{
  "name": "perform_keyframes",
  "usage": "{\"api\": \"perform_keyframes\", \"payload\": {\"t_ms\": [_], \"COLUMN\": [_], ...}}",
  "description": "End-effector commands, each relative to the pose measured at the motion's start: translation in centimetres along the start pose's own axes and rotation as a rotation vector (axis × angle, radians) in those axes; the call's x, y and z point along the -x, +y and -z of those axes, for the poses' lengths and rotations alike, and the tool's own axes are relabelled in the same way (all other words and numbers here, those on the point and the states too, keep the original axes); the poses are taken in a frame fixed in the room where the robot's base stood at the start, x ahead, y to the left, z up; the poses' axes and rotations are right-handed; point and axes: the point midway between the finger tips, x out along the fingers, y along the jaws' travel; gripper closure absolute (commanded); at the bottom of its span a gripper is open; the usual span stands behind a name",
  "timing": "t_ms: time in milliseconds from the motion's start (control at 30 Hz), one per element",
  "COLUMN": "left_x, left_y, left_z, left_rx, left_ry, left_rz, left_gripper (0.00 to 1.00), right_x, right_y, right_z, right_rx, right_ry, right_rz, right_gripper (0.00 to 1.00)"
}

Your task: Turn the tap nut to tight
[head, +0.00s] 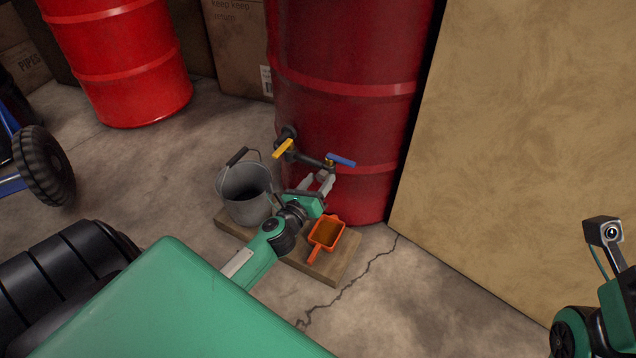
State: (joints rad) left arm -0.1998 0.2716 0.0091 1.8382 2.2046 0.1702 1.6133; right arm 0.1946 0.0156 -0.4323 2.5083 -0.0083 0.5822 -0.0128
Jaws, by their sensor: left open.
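A dark red drum (345,120) stands in the middle with a dark pipe tap fitting on its lower front. The fitting has a yellow lever (284,148) at the left and a blue lever (341,160) at the right. A grey tap nut (325,172) sits just below the blue lever. My left gripper (319,182) is open, its grey fingers close around or beside the nut; I cannot tell whether they touch it. How tight the nut is cannot be seen. Part of my right arm shows at the lower right, its fingers out of view.
A grey bucket (243,193) and an orange scoop (325,234) with brownish contents stand on a wooden board (338,266) under the taps. A bright red drum (122,60) stands at the back left. A large tan box (510,130) blocks the right. A wheeled cart (42,165) is at the left.

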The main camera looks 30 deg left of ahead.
Motion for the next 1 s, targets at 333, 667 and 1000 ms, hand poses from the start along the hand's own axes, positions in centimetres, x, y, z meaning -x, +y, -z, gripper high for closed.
{"api": "perform_keyframes", "payload": {"t_ms": [333, 667, 1000], "left_x": [-0.18, -0.16, -0.16], "left_y": [0.01, 0.01, -0.13], "left_z": [-0.02, -0.04, -0.20], "left_rx": [0.000, -0.003, -0.112], "left_ry": [0.000, 0.000, 0.000], "left_rz": [0.000, 0.000, 0.000], "left_gripper": [0.57, 0.94, 0.94], "right_x": [-0.23, -0.15, -0.41], "right_y": [-0.02, 0.03, 0.52], "right_z": [0.09, 0.05, 0.05], "right_rx": [-0.001, 0.002, 0.016], "right_ry": [0.008, 0.004, -0.004], "right_rz": [0.001, 0.002, -0.002], "right_gripper": [0.64, 0.64, 0.64]}}
